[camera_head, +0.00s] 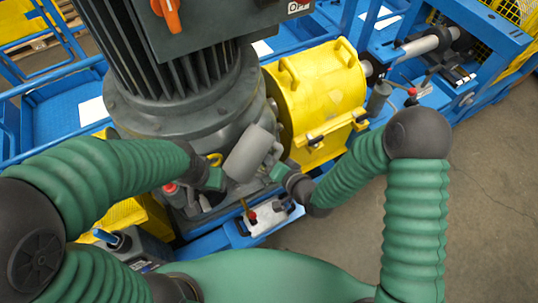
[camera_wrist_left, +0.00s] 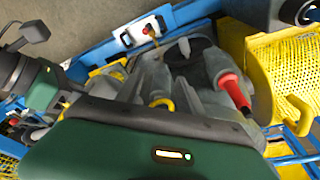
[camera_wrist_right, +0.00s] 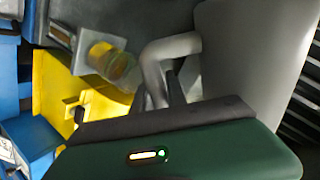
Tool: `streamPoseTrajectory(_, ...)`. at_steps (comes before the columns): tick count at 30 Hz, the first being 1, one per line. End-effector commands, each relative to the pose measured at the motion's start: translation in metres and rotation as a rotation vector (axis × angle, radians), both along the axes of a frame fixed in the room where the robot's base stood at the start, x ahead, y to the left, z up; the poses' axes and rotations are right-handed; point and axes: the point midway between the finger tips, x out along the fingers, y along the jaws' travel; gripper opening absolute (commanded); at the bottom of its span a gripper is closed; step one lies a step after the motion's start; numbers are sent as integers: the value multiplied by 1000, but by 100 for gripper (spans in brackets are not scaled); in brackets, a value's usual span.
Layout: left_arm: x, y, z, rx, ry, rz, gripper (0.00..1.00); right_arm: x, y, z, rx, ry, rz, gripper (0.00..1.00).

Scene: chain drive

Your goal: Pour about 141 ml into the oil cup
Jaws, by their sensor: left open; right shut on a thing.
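A grey jug (camera_head: 250,152) is tilted in front of the motor base. My right gripper (camera_head: 283,172) is shut on its handle (camera_wrist_right: 168,52); the jug body (camera_wrist_right: 250,70) fills the right of the right wrist view. A clear cup with yellow contents, which looks like the oil cup (camera_wrist_right: 112,62), shows there beyond the handle. I cannot pick it out in the head view. My left gripper (camera_head: 218,180) is open beside the jug, near a small yellow ring (camera_head: 214,159). The ring also shows in the left wrist view (camera_wrist_left: 163,103). The jug's spout and any stream cannot be made out.
The large grey motor (camera_head: 185,85) stands behind, with the yellow guard (camera_head: 318,95) to its right. A red-handled part (camera_wrist_left: 236,90) stands near my left gripper. Bare floor (camera_head: 485,190) is at right.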

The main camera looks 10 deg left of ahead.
Motion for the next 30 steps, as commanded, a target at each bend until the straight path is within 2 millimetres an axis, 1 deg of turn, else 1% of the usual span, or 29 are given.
streamPoseTrajectory(1, 1, 0, 3, 0, -3, 0, 45, 1, 0, 3, 2, -2, -1, 0)
streamPoseTrajectory(23, 1, 0, 3, 0, -3, 0, 45, 1, 1, 3, 5, 1, 0, 0)
streamPoseTrajectory(26, 1, 0, -3, 0, -3, 0, 45, 2, 0, -1, -5, -14, 0, 0)
streamPoseTrajectory(30, 1, 0, -20, 0, -3, 0, 45, 8, -3, -6, -48, -88, 0, 0)
